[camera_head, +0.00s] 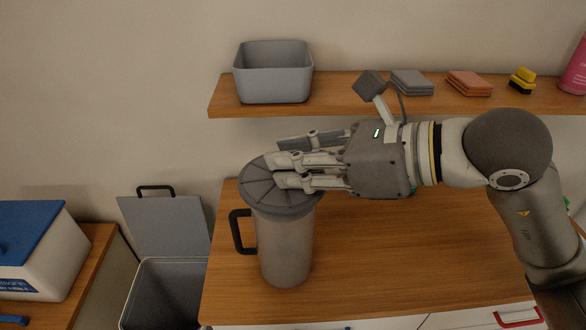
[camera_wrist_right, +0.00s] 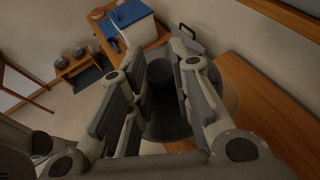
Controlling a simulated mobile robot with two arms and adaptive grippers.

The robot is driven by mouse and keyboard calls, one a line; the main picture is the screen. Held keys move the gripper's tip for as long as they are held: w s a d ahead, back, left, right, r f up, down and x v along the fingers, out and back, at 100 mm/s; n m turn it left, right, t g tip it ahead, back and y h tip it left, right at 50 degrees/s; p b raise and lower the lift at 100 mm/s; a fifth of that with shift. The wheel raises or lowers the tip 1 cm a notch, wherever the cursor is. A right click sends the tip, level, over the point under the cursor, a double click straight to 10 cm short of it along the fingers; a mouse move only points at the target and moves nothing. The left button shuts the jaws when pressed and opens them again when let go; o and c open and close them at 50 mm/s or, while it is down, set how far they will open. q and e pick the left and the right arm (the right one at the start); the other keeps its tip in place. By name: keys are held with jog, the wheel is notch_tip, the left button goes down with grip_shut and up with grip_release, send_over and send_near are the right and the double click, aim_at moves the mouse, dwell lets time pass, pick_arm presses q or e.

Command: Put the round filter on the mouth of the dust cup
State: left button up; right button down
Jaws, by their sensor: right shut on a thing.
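The dust cup (camera_head: 285,248) is a tall, translucent grey cup with a dark handle on its left, standing upright on the wooden counter. The round filter (camera_head: 258,192) is a dark grey disc with radial lines, lying over the cup's mouth. Its rim looks about level with the cup's top, but I cannot tell whether it is fully seated. My right gripper (camera_head: 284,170) comes in from the right and is shut on the filter, its fingers hiding the disc's right part. In the right wrist view a dark round part of the filter (camera_wrist_right: 160,72) shows between the fingers.
A wooden shelf (camera_head: 340,90) behind holds a grey bin (camera_head: 273,75), grey pads (camera_head: 412,82), orange pads (camera_head: 469,84) and yellow-black sponges (camera_head: 523,80). An open grey bin (camera_head: 165,295) stands left of the counter (camera_head: 420,250), which is clear right of the cup.

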jog(key=w+f+p, duration=0.2)
jog(key=w+f, duration=0.4)
jog(key=f, duration=0.3)
jog(key=shift+w+f, duration=0.25)
jog(key=shift+f, duration=0.1)
jog(key=shift+w+f, duration=0.1)
jog(key=shift+f, duration=0.2)
jog(key=c, duration=1.3)
grip_release()
jog(key=shift+r, duration=0.1)
jog(key=shift+r, duration=0.1)
